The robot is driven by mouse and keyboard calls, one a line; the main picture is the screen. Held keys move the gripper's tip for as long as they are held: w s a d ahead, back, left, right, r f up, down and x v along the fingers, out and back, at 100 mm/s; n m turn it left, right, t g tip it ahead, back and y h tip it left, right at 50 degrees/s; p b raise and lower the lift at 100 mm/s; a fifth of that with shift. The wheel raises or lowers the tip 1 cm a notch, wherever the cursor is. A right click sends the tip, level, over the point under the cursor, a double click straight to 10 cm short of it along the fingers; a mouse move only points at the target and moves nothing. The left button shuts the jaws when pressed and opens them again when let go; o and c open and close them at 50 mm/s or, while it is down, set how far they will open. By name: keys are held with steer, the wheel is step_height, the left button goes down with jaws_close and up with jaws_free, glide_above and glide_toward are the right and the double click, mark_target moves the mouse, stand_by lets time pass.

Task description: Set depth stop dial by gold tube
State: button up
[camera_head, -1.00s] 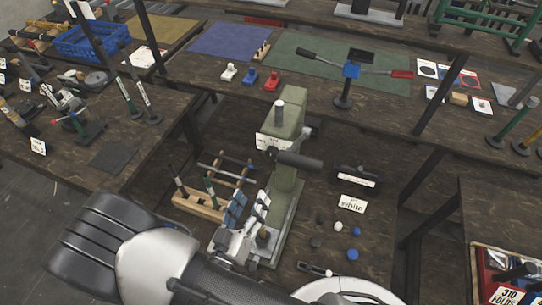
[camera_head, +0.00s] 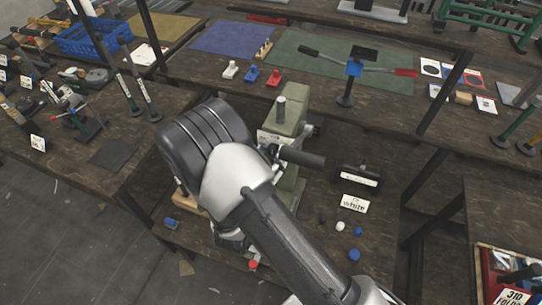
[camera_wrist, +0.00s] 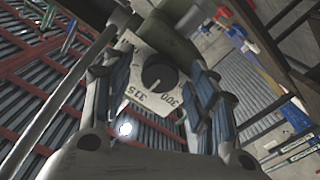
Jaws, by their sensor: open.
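In the wrist view, a round dark dial (camera_wrist: 160,72) with a pointer sits on a white plate (camera_wrist: 137,84) with numbers; 335 and 300 are readable. The blue-padded fingers of my gripper (camera_wrist: 161,88) stand apart on either side of it, with nothing between them that I can see held. In the head view, the green press (camera_head: 291,118) stands on the middle bench, and my arm hides its lower part and my fingertips.
A dark handle (camera_head: 302,157) sticks out right of the press. A sign reading white (camera_head: 354,204) and small white and blue knobs (camera_head: 340,227) lie to its right. A stand with red and black handles (camera_head: 346,88) is on the back bench. A blue crate (camera_head: 88,40) is far left.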

steer(key=shift+c, duration=0.2)
steer(key=c, duration=1)
steer(key=shift+c, duration=0.2)
steer(key=shift+n, duration=0.3)
steer(key=n+p, duration=0.2)
steer(key=n, duration=0.3)
steer(key=shift+n, duration=0.3)
steer(key=n+p, duration=0.2)
steer(key=n, duration=0.3)
steer(key=shift+n, duration=0.4)
